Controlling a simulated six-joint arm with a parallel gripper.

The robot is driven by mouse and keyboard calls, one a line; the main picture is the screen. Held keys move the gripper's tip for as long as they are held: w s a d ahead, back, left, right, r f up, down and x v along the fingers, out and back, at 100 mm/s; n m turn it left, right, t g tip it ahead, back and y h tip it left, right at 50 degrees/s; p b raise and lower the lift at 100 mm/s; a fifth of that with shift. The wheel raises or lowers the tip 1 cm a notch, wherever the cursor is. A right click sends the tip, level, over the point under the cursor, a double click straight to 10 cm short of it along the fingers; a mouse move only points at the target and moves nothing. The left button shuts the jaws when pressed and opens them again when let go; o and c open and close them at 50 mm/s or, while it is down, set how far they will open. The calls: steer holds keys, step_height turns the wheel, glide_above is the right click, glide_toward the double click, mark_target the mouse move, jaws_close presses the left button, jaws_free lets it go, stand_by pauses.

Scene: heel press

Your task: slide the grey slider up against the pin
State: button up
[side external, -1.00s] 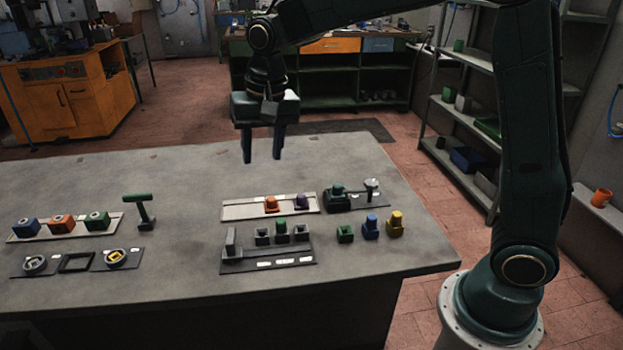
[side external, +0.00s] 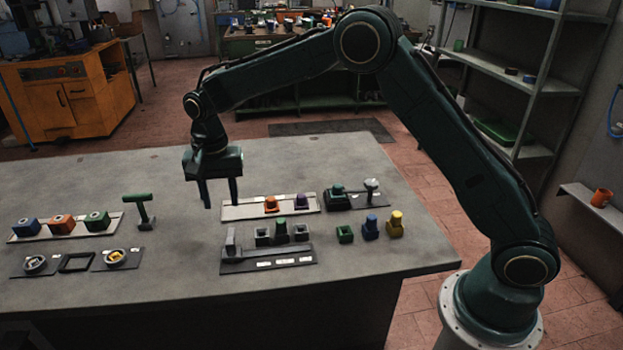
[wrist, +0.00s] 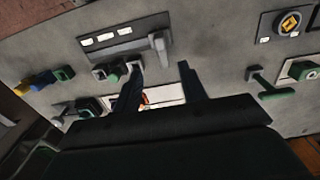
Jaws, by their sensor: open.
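A dark plate (side external: 285,264) with white labels lies near the table's front edge. A grey upright piece (side external: 231,243), which looks like the slider, stands at its left end beside a low grey bar. The upright piece also shows in the wrist view (wrist: 158,42). I cannot make out a pin on this plate for certain. A pale round-headed post (side external: 372,186) stands on another dark plate at the back right. My gripper (side external: 218,203) is open and empty, pointing down above the table, behind the grey upright piece and apart from it. Its fingers also show in the wrist view (wrist: 160,68).
A pale tray (side external: 240,212) with orange and purple pieces lies right of my gripper. Several small blocks stand behind and right of the labelled plate. A green T-shaped handle (side external: 140,210) stands to the left, near another block tray (side external: 30,236). The table between is clear.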

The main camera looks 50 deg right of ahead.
mark_target(229, 241)
steer(key=shift+f, duration=0.15)
step_height(229, 241, down, 13)
steer(key=shift+f, duration=0.2)
stand_by(0.5)
jaws_close()
